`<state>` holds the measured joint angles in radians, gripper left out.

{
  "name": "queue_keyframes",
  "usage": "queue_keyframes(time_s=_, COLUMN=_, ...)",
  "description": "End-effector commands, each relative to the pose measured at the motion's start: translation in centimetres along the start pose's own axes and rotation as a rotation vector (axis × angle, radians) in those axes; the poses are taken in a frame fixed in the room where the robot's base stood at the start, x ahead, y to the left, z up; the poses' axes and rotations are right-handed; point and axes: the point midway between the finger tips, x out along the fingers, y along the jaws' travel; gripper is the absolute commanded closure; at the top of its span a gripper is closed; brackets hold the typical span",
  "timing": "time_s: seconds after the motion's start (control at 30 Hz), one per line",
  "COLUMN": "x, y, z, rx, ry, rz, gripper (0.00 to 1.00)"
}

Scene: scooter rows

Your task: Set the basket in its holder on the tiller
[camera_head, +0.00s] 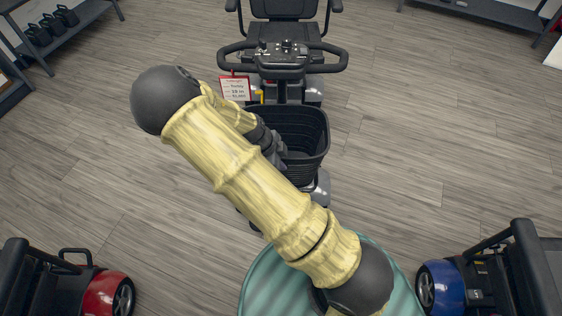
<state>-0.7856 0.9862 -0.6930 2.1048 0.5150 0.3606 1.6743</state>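The black basket (312,128) is in the middle of the head view, open side up, just in front of the scooter's tiller (284,57) with its looped handlebar. My yellow arm crosses over the basket's near left part and hides it. My gripper (278,150) is dark and lies at the basket's left side, overlapping its rim and inside in the picture. Its fingertips are not clear, so I cannot tell whether they grip the basket wall. The holder on the tiller is hidden behind the basket, and I cannot tell whether the basket touches it.
A red-edged price tag (235,88) hangs left of the tiller. The scooter's seat (284,30) is behind it. A red scooter (75,285) stands at lower left and a blue one (470,280) at lower right. Shelves line the back corners. Wood floor is clear on both sides.

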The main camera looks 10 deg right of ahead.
Motion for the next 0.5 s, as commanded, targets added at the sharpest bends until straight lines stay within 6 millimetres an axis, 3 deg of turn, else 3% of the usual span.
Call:
queue_keyframes(time_s=0.17, x=-0.06, y=-0.09, z=-0.03, rx=0.001, ry=0.0, rz=-0.003, gripper=1.0)
queue_keyframes(time_s=0.3, x=-0.06, y=-0.07, z=-0.02, rx=0.001, ry=0.0, rz=-0.002, gripper=0.73)
queue_keyframes(time_s=0.5, x=-0.03, y=-0.04, z=-0.01, rx=0.0, ry=0.0, rz=-0.001, gripper=0.71)
